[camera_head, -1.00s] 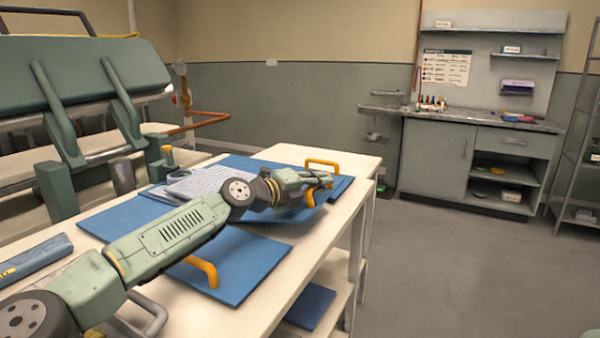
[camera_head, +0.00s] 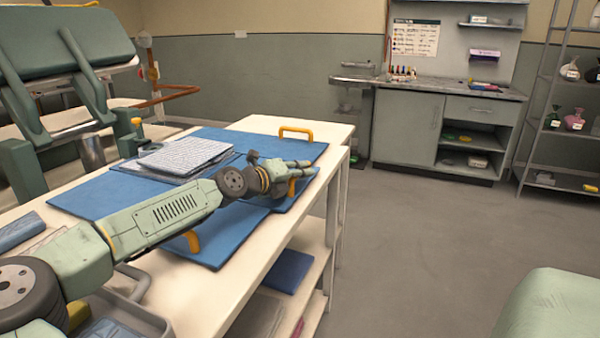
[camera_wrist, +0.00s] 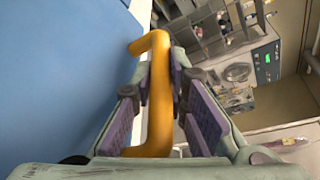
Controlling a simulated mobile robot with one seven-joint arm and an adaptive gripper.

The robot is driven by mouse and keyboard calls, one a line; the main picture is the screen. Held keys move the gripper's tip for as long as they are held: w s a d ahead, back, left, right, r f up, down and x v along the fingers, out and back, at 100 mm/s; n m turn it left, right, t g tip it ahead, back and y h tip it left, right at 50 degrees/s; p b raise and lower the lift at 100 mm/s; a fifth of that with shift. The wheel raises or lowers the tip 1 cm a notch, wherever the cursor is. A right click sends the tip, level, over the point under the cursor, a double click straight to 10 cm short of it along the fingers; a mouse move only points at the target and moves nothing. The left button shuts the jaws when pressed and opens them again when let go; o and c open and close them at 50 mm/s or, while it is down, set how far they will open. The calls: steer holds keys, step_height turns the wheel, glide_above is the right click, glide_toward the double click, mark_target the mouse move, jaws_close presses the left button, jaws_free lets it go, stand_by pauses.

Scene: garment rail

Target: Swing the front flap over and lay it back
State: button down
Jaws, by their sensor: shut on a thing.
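My gripper (camera_head: 303,164) is at the right side of the blue folder-like piece on the table. In the wrist view its two purple-padded fingers (camera_wrist: 175,105) are shut on a yellow handle (camera_wrist: 157,95). That handle also shows in the head view (camera_head: 291,187). A blue flap (camera_head: 284,201) lies at this handle, partly hidden by my arm; its exact tilt is unclear. Its blue face (camera_wrist: 60,70) fills the left of the wrist view. A near blue flap (camera_head: 225,237) with a yellow handle (camera_head: 193,241) and a far flap (camera_head: 262,143) with another handle (camera_head: 296,131) lie flat.
A stack of printed sheets (camera_head: 186,155) lies in the middle of the blue piece. The white table (camera_head: 333,140) has a lower shelf holding a blue item (camera_head: 287,271). A green padded object (camera_head: 555,310) stands at bottom right. The floor (camera_head: 430,240) right of the table is clear.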

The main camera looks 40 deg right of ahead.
steer(key=c, duration=1.8)
jaws_free()
steer(key=shift+w+f, duration=0.1)
steer(key=shift+f, duration=0.2)
steer(key=shift+c, duration=0.2)
steer(key=shift+r, duration=0.1)
steer(key=v, duration=1.2)
